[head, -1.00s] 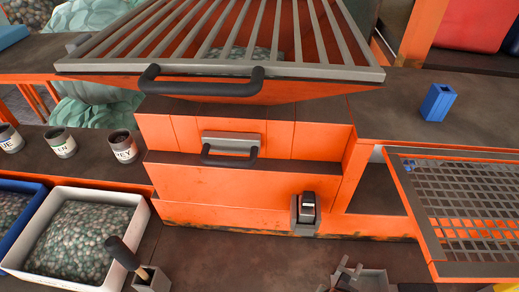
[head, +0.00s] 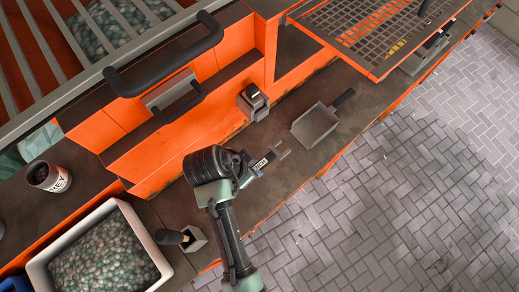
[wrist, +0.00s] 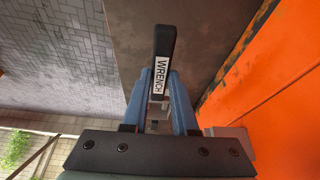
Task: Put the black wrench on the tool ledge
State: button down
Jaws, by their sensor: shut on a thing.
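The black wrench (wrist: 165,45) shows in the wrist view with a white label reading WRENCH. It stands between the two blue fingers of my gripper (wrist: 160,85), which are shut on it. In the head view my gripper (head: 265,162) is over the dark lower surface (head: 290,180) in front of the orange bench. The wrench's label (head: 260,163) shows there, but much of the wrench is hard to make out. No surface is marked as the tool ledge, so I cannot tell which one it is.
A grey scoop (head: 315,125) with a black handle lies right of my gripper. A small grey-and-black device (head: 253,102) stands above it. A white bin of pebbles (head: 42,270) and a grey holder (head: 195,238) are at lower left. A mesh rack (head: 375,75) is upper right.

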notch_tip(320, 180, down, 10)
jog(key=shift+a+r+p, duration=0.1)
jog(key=shift+r+p, duration=0.1)
jog(key=shift+p, duration=0.1)
jog(key=shift+f, duration=0.1)
jog(key=c, duration=0.7)
grip_release()
jog(key=shift+r, duration=0.2)
jog(key=v, duration=1.2)
jog(key=shift+s+f, duration=0.1)
